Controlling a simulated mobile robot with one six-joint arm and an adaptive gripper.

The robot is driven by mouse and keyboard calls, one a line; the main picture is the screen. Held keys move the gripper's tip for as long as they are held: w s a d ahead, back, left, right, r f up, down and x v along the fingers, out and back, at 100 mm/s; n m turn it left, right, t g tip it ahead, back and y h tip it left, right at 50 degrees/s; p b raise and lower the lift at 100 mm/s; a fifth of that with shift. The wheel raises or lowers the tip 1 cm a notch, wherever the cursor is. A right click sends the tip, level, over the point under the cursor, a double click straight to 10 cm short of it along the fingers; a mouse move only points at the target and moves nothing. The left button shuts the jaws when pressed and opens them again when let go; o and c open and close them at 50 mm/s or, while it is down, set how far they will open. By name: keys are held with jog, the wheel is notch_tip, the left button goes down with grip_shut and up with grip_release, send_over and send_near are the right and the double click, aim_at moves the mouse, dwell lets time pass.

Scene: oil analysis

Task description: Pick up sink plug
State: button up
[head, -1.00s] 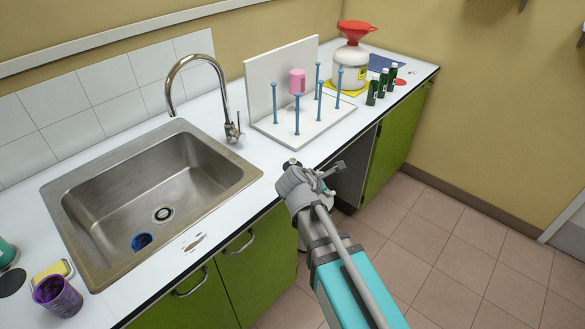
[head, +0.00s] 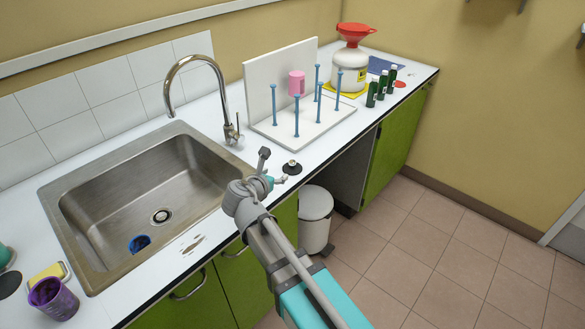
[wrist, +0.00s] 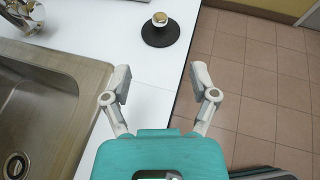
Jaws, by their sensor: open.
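The sink plug (head: 292,168) is a black disc with a brass-topped knob. It lies flat on the white counter, right of the sink and near the front edge. In the wrist view the plug (wrist: 160,33) is ahead of my gripper (wrist: 160,74), in line with the gap between the fingers. My gripper (head: 272,166) is open and empty, just left of the plug in the head view. Its fingers are apart from the plug.
The steel sink (head: 150,180) with its tap (head: 232,128) is on the left. A white peg rack (head: 310,122) with a pink cup stands behind the plug. Green bottles (head: 382,86) and a white container (head: 349,70) are farther back. The counter around the plug is clear.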

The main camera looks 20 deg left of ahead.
aim_at(290, 165)
jog(key=b+x, duration=0.3)
jog(key=x, duration=0.4)
jog(key=shift+w+f, duration=0.25)
jog(key=shift+w, duration=0.1)
jog(key=shift+w+f, duration=0.1)
jog(key=shift+w, duration=0.3)
jog(key=b+x, duration=0.2)
jog(key=x, duration=0.2)
jog(key=shift+f, duration=0.25)
jog(key=shift+w+f, duration=0.1)
jog(key=shift+w, duration=0.4)
jog(key=shift+c, duration=0.2)
grip_shut()
